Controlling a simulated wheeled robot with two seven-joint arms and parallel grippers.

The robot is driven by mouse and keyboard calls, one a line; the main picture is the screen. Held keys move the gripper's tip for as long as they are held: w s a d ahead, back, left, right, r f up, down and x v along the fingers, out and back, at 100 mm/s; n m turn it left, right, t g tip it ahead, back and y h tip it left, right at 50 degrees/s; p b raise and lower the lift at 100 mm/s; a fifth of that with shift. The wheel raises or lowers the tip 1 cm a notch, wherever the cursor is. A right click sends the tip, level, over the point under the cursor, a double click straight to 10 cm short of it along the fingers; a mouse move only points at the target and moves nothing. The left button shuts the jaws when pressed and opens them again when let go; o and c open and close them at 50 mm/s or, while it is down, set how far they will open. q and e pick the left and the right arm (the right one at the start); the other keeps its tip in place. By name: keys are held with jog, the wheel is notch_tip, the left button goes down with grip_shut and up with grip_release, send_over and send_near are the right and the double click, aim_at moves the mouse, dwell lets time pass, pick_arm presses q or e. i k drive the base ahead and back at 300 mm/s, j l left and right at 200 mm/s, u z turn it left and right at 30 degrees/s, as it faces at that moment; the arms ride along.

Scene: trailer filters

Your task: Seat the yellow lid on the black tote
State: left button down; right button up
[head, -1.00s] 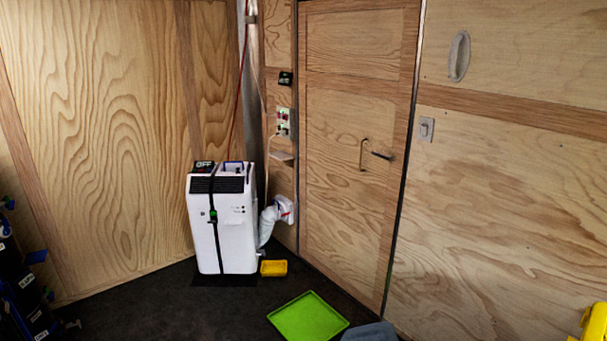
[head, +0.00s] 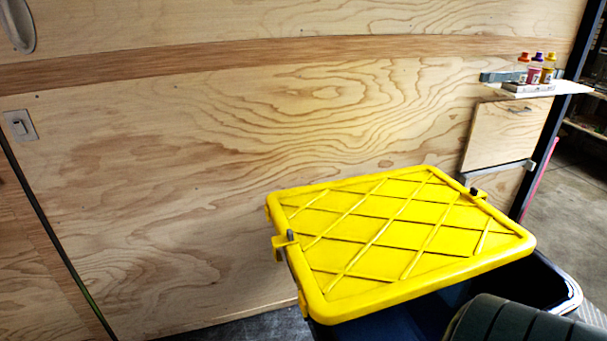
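The yellow lid (head: 400,235), with a raised diamond pattern, lies top side up over the black tote (head: 572,290) in the head view. The lid sits askew: the tote's rim and dark inside show past the lid's near right edge. Small fittings show at the lid's left edge and far right corner. I cannot tell whether the lid touches the rim all along its far side. Neither of my grippers is in view.
A plywood wall stands behind the tote, with a switch (head: 20,125) at left. A small shelf (head: 540,89) at right holds several coloured bottles. A dark ribbed object (head: 515,322) blocks part of the lower right. Open floor (head: 575,190) shows at far right.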

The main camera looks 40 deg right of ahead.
aim_at(371, 244)
jog(key=i+j+z, duration=0.1)
jog(key=z, duration=0.3)
jog(key=i+j+z, duration=0.15)
jog(key=z, duration=0.2)
jog(key=i+j+z, duration=0.1)
jog(key=z, duration=0.3)
jog(key=i+j+z, duration=0.1)
jog(key=j+z, duration=0.15)
jog(key=z, duration=0.15)
jog(key=i+j+z, duration=0.1)
jog(key=j+z, duration=0.25)
jog(key=i+j+z, duration=0.1)
jog(key=j+z, duration=0.6)
